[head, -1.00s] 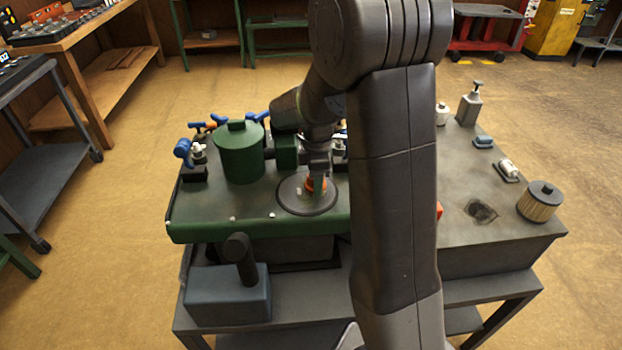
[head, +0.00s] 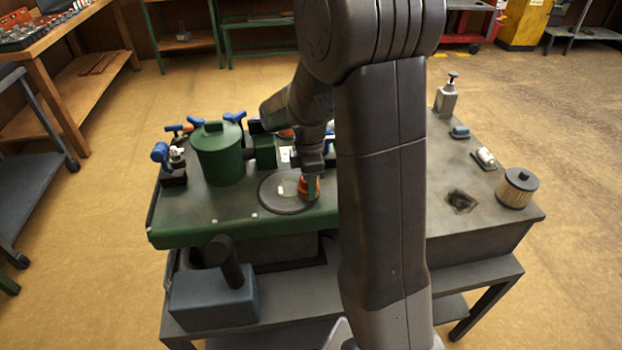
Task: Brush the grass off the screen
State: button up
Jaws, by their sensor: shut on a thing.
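The round dark screen (head: 278,207) lies on top of the green mower deck (head: 190,235). My gripper (head: 310,174) points down over the right part of the screen, shut on a small orange brush (head: 309,186). The brush is low at the screen; whether its bristles touch is too small to tell. A pale patch, perhaps grass (head: 288,187), shows on the screen just left of the brush. My arm hides what lies right of the screen.
A green canister (head: 217,155) stands left of the screen, with blue-handled items (head: 162,153) beyond its left side. A grey box with a post (head: 215,295) sits in front. At the right are a filter (head: 517,188) and a pump bottle (head: 447,97).

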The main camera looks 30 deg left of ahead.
jog(key=shift+s+a+p, duration=0.3)
jog(key=shift+s+a, duration=1.5)
jog(key=shift+a, duration=0.3)
jog(key=shift+s+a+p, duration=0.3)
jog(key=shift+s+a, duration=1.45)
jog(key=shift+a, duration=0.3)
jog(key=shift+r, duration=0.1)
jog(key=shift+r+p, duration=2.25)
jog(key=shift+r, duration=0.65)
jog(key=shift+r, duration=0.1)
notch_tip(320, 180, up, 3)
jog(key=shift+f+p, duration=0.1)
jog(key=shift+p, duration=1.1)
